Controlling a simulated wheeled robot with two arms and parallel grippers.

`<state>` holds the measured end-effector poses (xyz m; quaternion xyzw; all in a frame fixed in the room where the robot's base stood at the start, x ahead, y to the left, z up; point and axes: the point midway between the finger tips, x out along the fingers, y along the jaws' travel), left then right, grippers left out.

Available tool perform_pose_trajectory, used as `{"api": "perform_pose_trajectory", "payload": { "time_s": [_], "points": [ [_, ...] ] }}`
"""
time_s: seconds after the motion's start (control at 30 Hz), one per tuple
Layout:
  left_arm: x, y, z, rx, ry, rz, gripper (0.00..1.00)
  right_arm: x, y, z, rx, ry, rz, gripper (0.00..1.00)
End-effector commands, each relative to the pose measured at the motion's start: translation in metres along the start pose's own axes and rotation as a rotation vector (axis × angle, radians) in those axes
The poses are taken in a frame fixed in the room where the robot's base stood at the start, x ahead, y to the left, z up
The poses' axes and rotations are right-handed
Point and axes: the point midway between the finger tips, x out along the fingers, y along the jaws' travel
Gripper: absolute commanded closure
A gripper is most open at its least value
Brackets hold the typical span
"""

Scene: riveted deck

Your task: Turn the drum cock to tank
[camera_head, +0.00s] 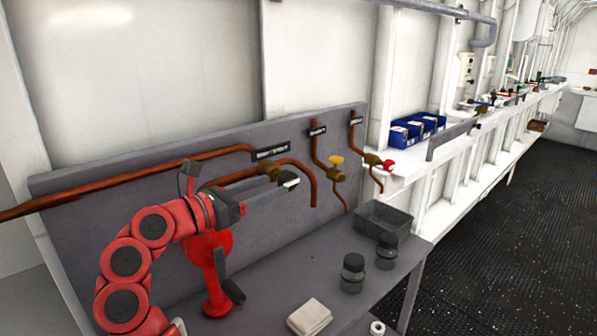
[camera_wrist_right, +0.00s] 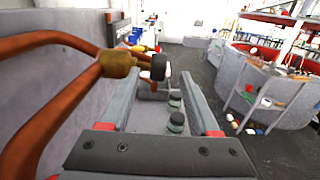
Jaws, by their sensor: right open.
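The drum cock has a brass body (camera_head: 268,170) on the copper pipes of the grey back panel, below a small dark label I cannot read clearly. In the right wrist view its brass body (camera_wrist_right: 118,64) sits left of the fingers, and a short lever with a dark and pale knob (camera_wrist_right: 158,68) points right from it. My right gripper (camera_head: 292,184) is open beside the cock. In the wrist view its fingertips (camera_wrist_right: 156,82) stand either side of the knob; I cannot tell if they touch it. My left gripper is not in view.
A yellow-handled valve (camera_head: 336,162) and a red-handled valve (camera_head: 386,166) are farther right. The bench holds a red pump-like stand (camera_head: 214,285), two jars (camera_head: 352,273), a folded cloth (camera_head: 309,317) and a grey tray (camera_head: 376,226). Blue bins (camera_head: 417,128) stand beyond.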

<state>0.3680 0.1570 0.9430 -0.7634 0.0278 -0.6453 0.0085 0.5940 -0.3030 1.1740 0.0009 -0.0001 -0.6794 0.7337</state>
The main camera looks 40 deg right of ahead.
Motion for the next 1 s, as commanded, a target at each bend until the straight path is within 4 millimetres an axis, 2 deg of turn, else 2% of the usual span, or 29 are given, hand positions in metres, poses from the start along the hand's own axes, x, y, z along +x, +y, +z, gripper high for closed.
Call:
{"api": "perform_pose_trajectory", "payload": {
  "time_s": [0.03,0.2,0.4,0.57,0.8,0.87,1.0],
  "points": [
    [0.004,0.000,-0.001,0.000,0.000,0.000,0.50,0.013,0.000,0.002,-0.001,0.000,-0.002,0.38],
    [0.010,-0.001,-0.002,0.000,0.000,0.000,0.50,0.051,0.000,0.001,-0.003,0.001,-0.002,0.38],
    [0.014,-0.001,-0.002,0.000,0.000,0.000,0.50,0.079,0.000,0.000,-0.002,0.001,-0.002,0.38],
    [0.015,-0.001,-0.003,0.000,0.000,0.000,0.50,0.088,0.000,0.000,-0.002,0.000,0.001,0.38],
    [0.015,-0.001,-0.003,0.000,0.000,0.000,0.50,0.089,0.001,0.000,-0.002,0.000,0.002,0.38],
    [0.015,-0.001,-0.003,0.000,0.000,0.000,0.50,0.089,0.001,0.000,-0.002,0.000,0.001,0.45],
    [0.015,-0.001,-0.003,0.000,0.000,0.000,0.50,0.089,0.001,0.000,-0.002,0.000,0.001,0.70]
  ]
}}
